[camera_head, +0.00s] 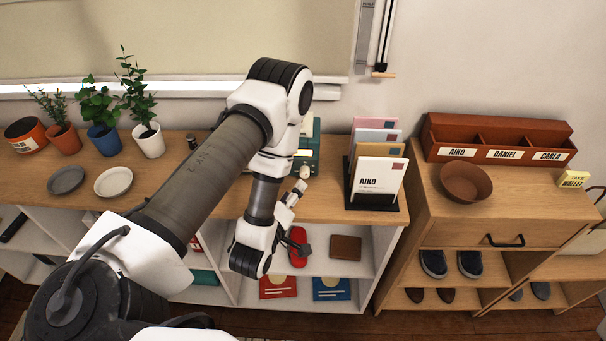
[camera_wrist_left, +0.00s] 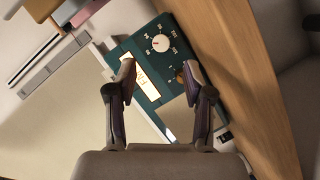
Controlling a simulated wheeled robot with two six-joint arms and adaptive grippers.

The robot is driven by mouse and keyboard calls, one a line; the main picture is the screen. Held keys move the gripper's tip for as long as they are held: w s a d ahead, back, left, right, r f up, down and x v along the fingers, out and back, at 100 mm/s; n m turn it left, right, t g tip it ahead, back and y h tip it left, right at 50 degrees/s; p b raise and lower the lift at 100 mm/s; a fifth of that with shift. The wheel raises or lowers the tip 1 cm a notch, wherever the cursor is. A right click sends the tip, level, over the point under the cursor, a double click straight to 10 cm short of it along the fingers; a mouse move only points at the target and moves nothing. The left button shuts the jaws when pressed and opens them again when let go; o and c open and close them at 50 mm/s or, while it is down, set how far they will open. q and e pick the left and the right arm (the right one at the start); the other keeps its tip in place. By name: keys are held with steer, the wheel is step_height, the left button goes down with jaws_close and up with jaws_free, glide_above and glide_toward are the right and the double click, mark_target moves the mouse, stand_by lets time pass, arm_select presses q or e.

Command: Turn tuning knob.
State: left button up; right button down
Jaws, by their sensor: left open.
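A teal radio (camera_head: 313,143) stands on the wooden shelf top by the wall, partly hidden behind my left arm. In the left wrist view the radio (camera_wrist_left: 124,47) has a pale display strip, a white round knob (camera_wrist_left: 160,43) with marks around it, and a small brownish knob (camera_wrist_left: 180,76) beside the right finger. Which one is the tuning knob I cannot read. My left gripper (camera_wrist_left: 158,71) is open and empty, its fingers in front of the radio's face; contact cannot be told. My left gripper also shows in the head view (camera_head: 298,190). My right gripper is out of view.
A letter rack (camera_head: 376,200) with envelopes stands right of the radio. Plates (camera_head: 113,181) and potted plants (camera_head: 149,139) are on the left. A brown bowl (camera_head: 466,182) sits on the right cabinet. Red shoes or similar items and books lie on shelves below.

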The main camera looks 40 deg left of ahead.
mark_target(303, 175)
arm_select(q)
steer(key=shift+w+a+p, duration=0.4)
steer(key=shift+w+a, duration=0.3)
steer(key=shift+w, duration=0.2)
steer(key=x, duration=0.3)
steer(key=p+x, duration=0.1)
steer(key=shift+w+d+f, duration=0.2)
steer(key=shift+w+d, duration=0.15)
steer(key=shift+w, duration=0.1)
steer(key=shift+w+a+f, duration=0.2)
steer(key=shift+w, duration=0.15)
steer(key=shift+s+a, duration=0.1)
jaws_close()
